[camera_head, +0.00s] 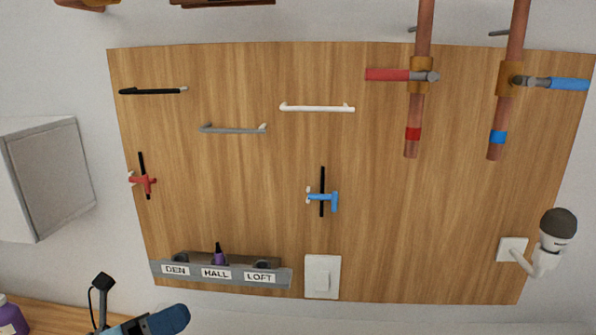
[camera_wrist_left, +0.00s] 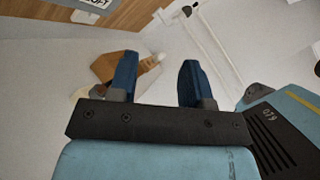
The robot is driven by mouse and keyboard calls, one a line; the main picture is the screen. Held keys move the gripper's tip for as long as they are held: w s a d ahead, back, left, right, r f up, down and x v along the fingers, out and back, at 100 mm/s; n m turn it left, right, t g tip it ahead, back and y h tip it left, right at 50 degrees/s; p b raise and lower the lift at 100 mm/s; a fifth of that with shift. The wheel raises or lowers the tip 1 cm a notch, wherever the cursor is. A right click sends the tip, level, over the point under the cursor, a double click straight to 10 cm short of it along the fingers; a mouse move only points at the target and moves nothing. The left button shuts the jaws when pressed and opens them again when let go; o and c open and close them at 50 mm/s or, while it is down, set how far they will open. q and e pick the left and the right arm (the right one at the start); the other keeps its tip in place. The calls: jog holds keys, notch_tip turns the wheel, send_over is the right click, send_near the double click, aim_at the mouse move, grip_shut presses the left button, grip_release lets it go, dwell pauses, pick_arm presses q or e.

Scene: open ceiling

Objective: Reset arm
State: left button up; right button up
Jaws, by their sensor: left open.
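My left gripper (camera_head: 168,319) shows only in part at the bottom left of the head view, below the wooden board and cut off by the frame edge. In the left wrist view my left gripper (camera_wrist_left: 157,62) has its two blue fingers apart, with nothing held between them. A brown, wood-coloured thing (camera_wrist_left: 108,66) shows behind the left finger; I cannot tell what it is. My right gripper is in neither view.
The wooden board (camera_head: 230,200) on the wall carries handles, valves, copper pipes (camera_head: 422,30) and a labelled holder (camera_head: 220,274) with a purple item in its HALL slot. A white box (camera_head: 50,175) juts out at left. A purple bottle (camera_head: 10,318) stands bottom left.

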pick_arm(q)
jog(key=s+a+f+n+t+y, duration=0.1)
jog(key=a+f+n+t+y, duration=0.35)
jog(key=n+y, duration=0.75)
jog(key=a+f+n+t+y, duration=0.35)
jog(key=a+n+y, duration=0.2)
jog(key=n, duration=1.15)
jog(key=s+d+f+n+g, duration=0.2)
jog(key=s+f+n+g, duration=0.3)
jog(key=s+f+g, duration=0.4)
jog(key=s+d+f+n+g, duration=0.2)
jog(key=s+f+n+g, duration=0.4)
jog(key=s, duration=0.5)
jog(key=w+d+f+m+t+h+p, duration=0.3)
jog(key=w+d+f+t+p, duration=0.3)
jog(key=f+t+p, duration=0.1)
jog(key=shift+t, duration=0.6)
jog(key=shift+r, duration=0.1)
jog(key=shift+w, duration=0.1)
